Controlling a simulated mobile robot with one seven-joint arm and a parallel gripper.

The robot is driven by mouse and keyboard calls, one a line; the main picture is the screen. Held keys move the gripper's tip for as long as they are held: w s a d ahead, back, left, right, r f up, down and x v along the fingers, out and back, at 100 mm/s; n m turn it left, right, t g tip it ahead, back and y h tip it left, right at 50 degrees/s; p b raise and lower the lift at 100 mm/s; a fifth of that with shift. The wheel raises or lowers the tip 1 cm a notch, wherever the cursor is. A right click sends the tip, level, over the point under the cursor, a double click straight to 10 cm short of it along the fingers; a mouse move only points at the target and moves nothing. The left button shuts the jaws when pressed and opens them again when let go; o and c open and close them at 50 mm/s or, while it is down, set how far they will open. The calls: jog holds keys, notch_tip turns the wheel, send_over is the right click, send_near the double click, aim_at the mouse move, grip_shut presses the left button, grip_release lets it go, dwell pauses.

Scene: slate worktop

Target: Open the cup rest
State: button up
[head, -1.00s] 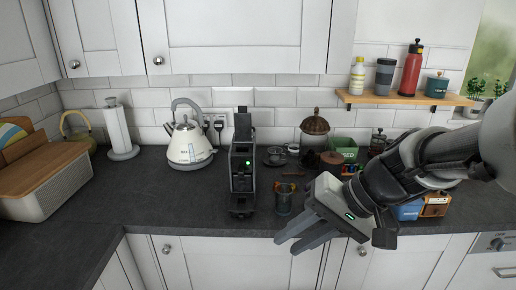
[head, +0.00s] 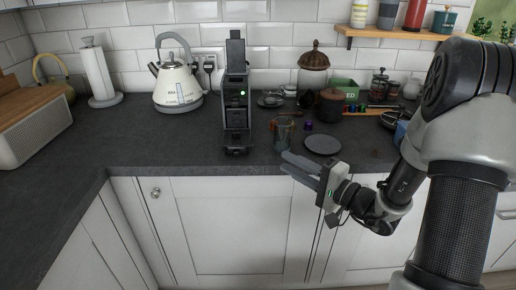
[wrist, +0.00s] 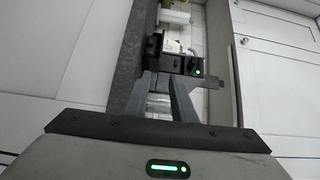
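The black coffee machine (head: 236,100) stands upright on the worktop with a green light on its front and its top lever raised. The cup rest (head: 236,150) seems to be the dark low part at its front base; its position is hard to tell. My gripper (head: 286,162) is right of and in front of the machine, near the worktop's front edge, its fingers pointing left. The fingers are apart and empty, touching nothing I can see. In the wrist view, the gripper (wrist: 163,84) has a gap between its fingers, with the coffee machine (wrist: 180,62) beyond the tips.
A clear glass (head: 284,133) stands just behind my fingertips. A dark round plate (head: 322,145) lies right of it, with a small purple item (head: 308,127) between. A white kettle (head: 177,85) is left of the machine. The worktop left of the machine's front is clear.

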jog(key=x, duration=1.2)
jog(key=shift+w+a, duration=0.15)
grip_shut()
dwell(0.9)
